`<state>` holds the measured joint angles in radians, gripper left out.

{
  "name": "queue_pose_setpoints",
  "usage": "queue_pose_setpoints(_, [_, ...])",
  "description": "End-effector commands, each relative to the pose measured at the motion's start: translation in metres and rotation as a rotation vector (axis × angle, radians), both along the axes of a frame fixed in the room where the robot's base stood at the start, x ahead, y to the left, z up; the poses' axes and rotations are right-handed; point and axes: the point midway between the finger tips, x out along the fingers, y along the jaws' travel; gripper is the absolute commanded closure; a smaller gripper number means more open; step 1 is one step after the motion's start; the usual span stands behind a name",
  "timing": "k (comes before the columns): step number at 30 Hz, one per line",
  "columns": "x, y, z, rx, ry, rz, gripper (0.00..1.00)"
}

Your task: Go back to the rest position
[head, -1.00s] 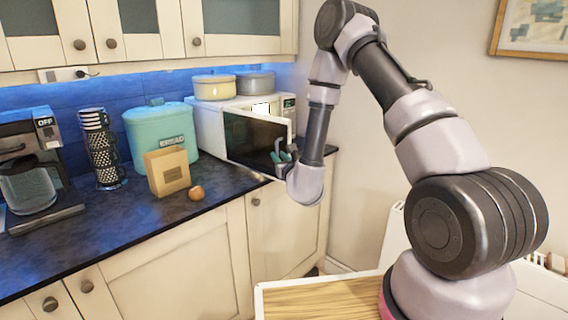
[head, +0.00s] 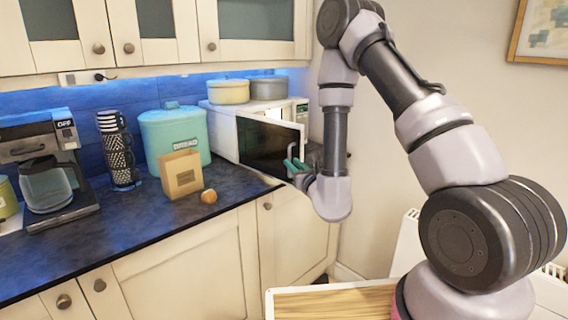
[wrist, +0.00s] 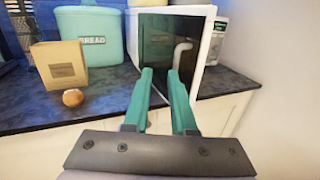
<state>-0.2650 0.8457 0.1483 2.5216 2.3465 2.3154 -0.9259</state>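My gripper (head: 297,166) is in front of the white microwave (head: 224,137), near its door (head: 268,146). In the wrist view my gripper (wrist: 161,76) shows two green fingers with a gap between them and nothing held. My arm reaches from the right and bends down to the gripper. Whether the fingers touch the door edge cannot be told.
A teal bread bin (head: 175,136), a brown paper box (head: 181,173) and a small brown round item (head: 209,196) stand on the dark counter (head: 120,225). Two pots sit on the microwave. A coffee maker (head: 45,170) and a cup stack (head: 118,150) are left. A wooden tabletop (head: 335,303) is below.

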Motion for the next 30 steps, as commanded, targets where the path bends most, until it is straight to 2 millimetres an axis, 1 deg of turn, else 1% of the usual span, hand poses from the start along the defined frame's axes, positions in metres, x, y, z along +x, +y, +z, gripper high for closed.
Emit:
queue_pose_setpoints(1, [0.002,0.012,0.023,0.019,-0.033,0.065,0.76])
queue_pose_setpoints(2, [0.001,0.021,0.038,0.03,-0.053,0.118,0.76])
queue_pose_setpoints(3, [-0.002,0.034,0.059,0.043,-0.082,0.2,0.76])
queue_pose_setpoints(5, [-0.012,0.056,0.095,0.049,-0.13,0.338,0.76])
queue_pose_setpoints(6, [-0.022,0.068,0.117,0.043,-0.163,0.432,0.76])
queue_pose_setpoints(8, [-0.042,0.084,0.147,0.02,-0.211,0.571,0.76])
queue_pose_setpoints(9, [-0.057,0.093,0.165,-0.007,-0.24,0.66,0.76])
queue_pose_setpoints(11, [-0.082,0.102,0.187,-0.062,-0.283,0.792,0.76])
queue_pose_setpoints(12, [-0.1,0.106,0.199,-0.108,-0.31,0.873,0.76])
queue_pose_setpoints(14, [-0.127,0.109,0.213,-0.192,-0.348,0.99,0.76])
queue_pose_setpoints(15, [-0.145,0.109,0.219,-0.259,-0.371,1.062,0.76])
queue_pose_setpoints(17, [-0.171,0.104,0.225,-0.371,-0.399,1.16,0.76])
queue_pose_setpoints(18, [-0.187,0.099,0.226,-0.455,-0.417,1.22,0.76])
queue_pose_setpoints(19, [-0.198,0.095,0.226,-0.522,-0.428,1.259,0.76])
queue_pose_setpoints(21, [-0.221,0.079,0.223,-0.692,-0.448,1.337,0.76])
queue_pose_setpoints(22, [-0.229,0.071,0.22,-0.768,-0.453,1.364,0.76])
queue_pose_setpoints(23, [-0.236,0.063,0.218,-0.85,-0.458,1.386,0.76])
queue_pose_setpoints(25, [-0.248,0.039,0.212,-1.049,-0.462,1.421,0.76])
queue_pose_setpoints(26, [-0.251,0.027,0.21,-1.137,-0.46,1.427,0.76])
queue_pose_setpoints(27, [-0.254,0.011,0.208,-1.257,-0.456,1.431,0.76])
queue_pose_setpoints(29, [-0.256,-0.015,0.207,-1.441,-0.445,1.416,0.76])
queue_pose_setpoints(30, [-0.256,-0.033,0.207,-1.565,-0.434,1.397,0.76])
